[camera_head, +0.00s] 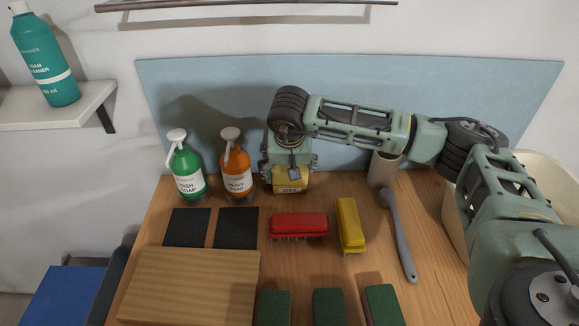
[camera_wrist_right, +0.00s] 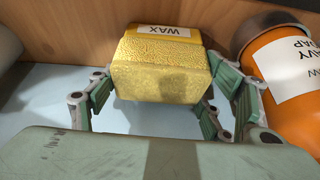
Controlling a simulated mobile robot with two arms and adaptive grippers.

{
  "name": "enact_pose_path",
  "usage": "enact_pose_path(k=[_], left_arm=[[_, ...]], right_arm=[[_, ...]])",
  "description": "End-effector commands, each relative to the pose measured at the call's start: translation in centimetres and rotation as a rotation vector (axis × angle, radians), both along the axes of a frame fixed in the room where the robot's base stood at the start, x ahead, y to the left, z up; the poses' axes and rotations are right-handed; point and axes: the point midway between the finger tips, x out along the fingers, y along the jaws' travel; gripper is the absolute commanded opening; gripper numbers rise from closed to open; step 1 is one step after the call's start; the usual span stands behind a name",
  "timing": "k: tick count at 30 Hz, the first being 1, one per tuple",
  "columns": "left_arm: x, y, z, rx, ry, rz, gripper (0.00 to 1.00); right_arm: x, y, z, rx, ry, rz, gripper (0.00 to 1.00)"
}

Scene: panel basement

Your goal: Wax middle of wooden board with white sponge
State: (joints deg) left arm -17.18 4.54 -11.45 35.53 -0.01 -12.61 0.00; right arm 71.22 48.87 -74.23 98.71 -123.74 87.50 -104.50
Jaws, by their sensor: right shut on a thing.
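In the right wrist view the rough yellow block (camera_wrist_right: 160,75) sits between the green fingers. I cannot tell whether it touches the tabletop. The light wooden board (camera_head: 190,285) lies flat at the front left of the table, with nothing on it. I see no clearly white sponge. Several dark green sponges (camera_head: 328,307) stand along the front edge, partly cut off. My left gripper is not in view.
Left of my right gripper stand an orange soap bottle (camera_head: 238,180) and a green one (camera_head: 187,178). Two black pads (camera_head: 236,228), a red brush (camera_head: 299,225), a yellow brush (camera_head: 350,224) and a grey-handled brush (camera_head: 400,235) lie on the table (camera_head: 440,270). A cup (camera_head: 381,170) stands behind.

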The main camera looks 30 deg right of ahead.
Motion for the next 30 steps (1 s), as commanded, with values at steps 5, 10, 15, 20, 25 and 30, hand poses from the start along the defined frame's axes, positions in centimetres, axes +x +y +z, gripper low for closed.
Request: enact_pose_path(k=[5, 10, 15, 20, 25, 30], left_arm=[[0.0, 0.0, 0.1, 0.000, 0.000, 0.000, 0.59], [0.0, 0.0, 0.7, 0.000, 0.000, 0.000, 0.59], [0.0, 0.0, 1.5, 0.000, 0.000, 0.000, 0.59], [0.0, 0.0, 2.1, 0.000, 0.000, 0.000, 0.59], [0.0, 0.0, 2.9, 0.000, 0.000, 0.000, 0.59], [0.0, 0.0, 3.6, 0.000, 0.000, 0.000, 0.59]], right_arm=[[-0.1, 0.0, -0.1, 0.000, 0.005, 0.000, 0.52], [-0.1, 0.0, 1.0, 0.000, 0.003, 0.001, 0.52], [0.0, 0.0, 2.5, -0.001, 0.001, 0.001, 0.52], [0.0, 0.0, 3.8, -0.001, 0.001, 0.001, 0.52], [0.0, 0.0, 5.2, 0.000, 0.001, 0.001, 0.52], [0.0, 0.0, 6.5, 0.000, 0.001, 0.000, 0.52]])
